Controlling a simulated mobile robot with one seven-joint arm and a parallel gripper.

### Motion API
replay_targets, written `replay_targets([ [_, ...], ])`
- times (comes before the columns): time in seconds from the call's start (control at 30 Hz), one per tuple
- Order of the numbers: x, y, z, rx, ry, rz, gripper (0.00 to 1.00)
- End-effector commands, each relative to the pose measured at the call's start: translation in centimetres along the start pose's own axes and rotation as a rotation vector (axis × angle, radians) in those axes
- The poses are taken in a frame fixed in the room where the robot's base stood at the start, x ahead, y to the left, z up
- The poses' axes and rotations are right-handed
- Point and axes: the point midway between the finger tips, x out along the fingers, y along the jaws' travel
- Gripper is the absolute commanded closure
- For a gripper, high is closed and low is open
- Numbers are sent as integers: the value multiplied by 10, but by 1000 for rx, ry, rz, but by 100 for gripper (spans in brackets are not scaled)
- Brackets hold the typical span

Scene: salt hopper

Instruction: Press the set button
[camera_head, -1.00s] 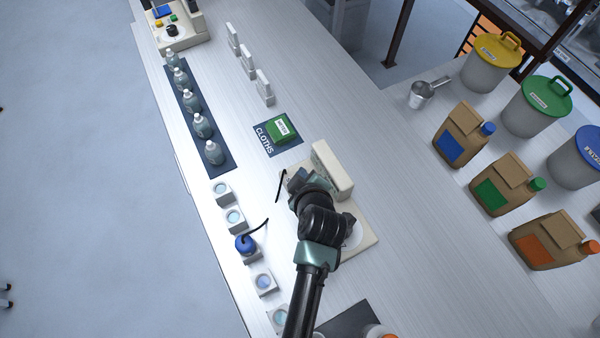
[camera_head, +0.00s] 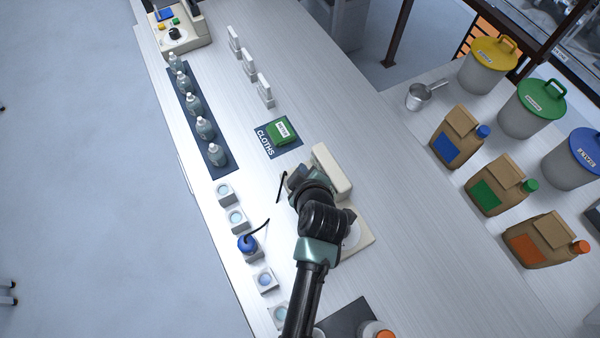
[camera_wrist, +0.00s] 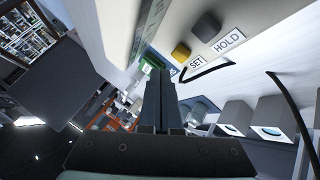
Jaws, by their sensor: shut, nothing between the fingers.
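The set button is a yellow button (camera_wrist: 181,51) beside a white SET label (camera_wrist: 197,62) on the pale panel of a cream device. A dark button (camera_wrist: 206,27) beside a HOLD label (camera_wrist: 229,41) is close to it. In the wrist view my gripper (camera_wrist: 158,76) is shut and empty, its tips below and left of the yellow button, apparently apart from it. In the head view the cream device (camera_head: 330,170) stands on the bench; my wrist covers its front panel and hides the buttons and fingertips.
A black cable (camera_wrist: 207,70) curves below the SET label. Small square holders (camera_head: 236,219) line the bench edge, one with a blue-topped item (camera_head: 247,243). A green cloth pack (camera_head: 282,131) lies behind the device. Bottles (camera_head: 204,128) stand on a dark mat.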

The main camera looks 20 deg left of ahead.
Motion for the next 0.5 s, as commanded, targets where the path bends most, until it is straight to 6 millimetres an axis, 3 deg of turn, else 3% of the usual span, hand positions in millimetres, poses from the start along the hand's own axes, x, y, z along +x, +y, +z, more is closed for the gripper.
replay_targets([
  [0.3, -26, 19, -18, 0, -1, 0, 100],
  [0.5, -27, 20, -19, 0, -1, 0, 100],
])
